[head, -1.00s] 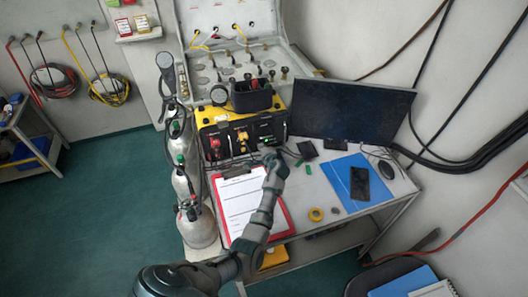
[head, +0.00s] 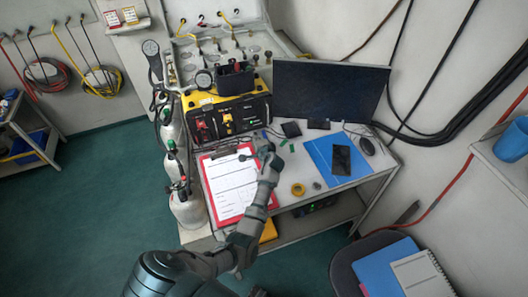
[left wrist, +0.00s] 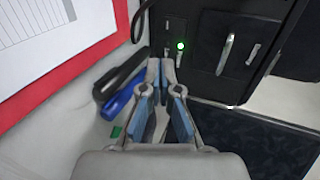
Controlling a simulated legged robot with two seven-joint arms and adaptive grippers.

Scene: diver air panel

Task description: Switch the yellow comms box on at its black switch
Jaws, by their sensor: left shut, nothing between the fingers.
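The yellow comms box (head: 201,99) stands at the back left of the desk, with a black front panel carrying red and yellow parts. My left gripper (head: 265,149) is in front of the box's right end, apart from it, above the desk by the clipboard. In the left wrist view my left gripper (left wrist: 160,66) is shut and empty, its tips pointing at a black panel (left wrist: 206,50). A green light (left wrist: 180,46) glows on that panel, with small pale levers near it. I cannot tell which part is the black switch. My right gripper is not in view.
A red clipboard (head: 231,185) with paper lies left of my gripper. A dark monitor (head: 330,92) stands right of the box. A blue folder with a phone (head: 341,160), a mouse (head: 367,147) and yellow tape (head: 298,190) lie rightward. Gas cylinders (head: 187,208) stand at the desk's left.

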